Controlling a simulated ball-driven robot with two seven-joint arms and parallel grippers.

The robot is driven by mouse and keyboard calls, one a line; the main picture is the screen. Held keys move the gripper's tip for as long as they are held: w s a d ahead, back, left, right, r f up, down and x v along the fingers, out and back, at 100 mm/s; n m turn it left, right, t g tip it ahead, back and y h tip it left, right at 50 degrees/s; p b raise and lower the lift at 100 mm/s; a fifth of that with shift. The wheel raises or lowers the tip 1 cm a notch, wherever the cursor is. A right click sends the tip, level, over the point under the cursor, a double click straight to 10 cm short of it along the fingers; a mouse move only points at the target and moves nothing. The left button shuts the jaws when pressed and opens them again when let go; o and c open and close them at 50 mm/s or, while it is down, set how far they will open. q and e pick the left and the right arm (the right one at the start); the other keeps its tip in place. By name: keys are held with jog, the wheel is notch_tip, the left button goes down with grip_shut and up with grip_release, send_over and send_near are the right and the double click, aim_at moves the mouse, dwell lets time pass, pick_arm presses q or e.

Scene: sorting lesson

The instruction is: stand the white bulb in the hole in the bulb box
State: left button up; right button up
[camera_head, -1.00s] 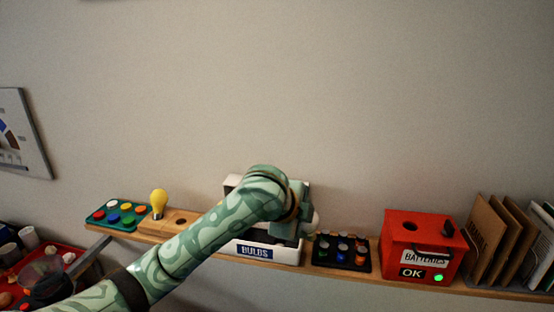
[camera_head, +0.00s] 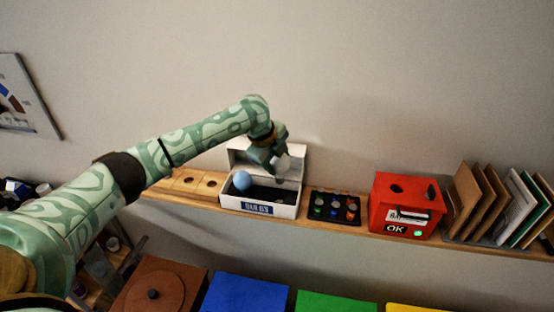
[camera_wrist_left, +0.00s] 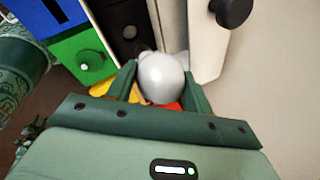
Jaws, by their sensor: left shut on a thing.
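My left gripper (camera_head: 279,160) is above the right part of the bulb box, in front of its raised lid. It is shut on the white bulb, whose pale globe shows between the fingers in the left wrist view (camera_wrist_left: 162,78); in the head view the bulb is small and partly covered by the gripper. The bulb box (camera_head: 232,203) is white, open, with a dark inside and a blue label on its front. A light blue bulb (camera_head: 242,180) stands at its left end. I cannot make out the empty hole clearly. My right gripper is not in view.
A wooden block with holes (camera_head: 195,182) is left of the box on the narrow shelf. A black tray of small coloured pieces (camera_head: 334,207) and a red battery box (camera_head: 405,202) stand to the right. Blue (camera_head: 245,295) and green (camera_head: 335,304) lids lie below. The wall is close behind.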

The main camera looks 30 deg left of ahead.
aim_at(277, 176)
pick_arm(q)
jog(key=shift+f+b, duration=1.55)
jog(key=shift+b, duration=0.45)
jog(key=shift+f, duration=1.45)
jog(key=shift+a+p, duration=0.1)
jog(key=shift+p, duration=0.7)
jog(key=shift+f+b, duration=0.65)
jog(key=shift+f, duration=0.8)
jog(key=shift+p, duration=0.65)
dwell(1.6)
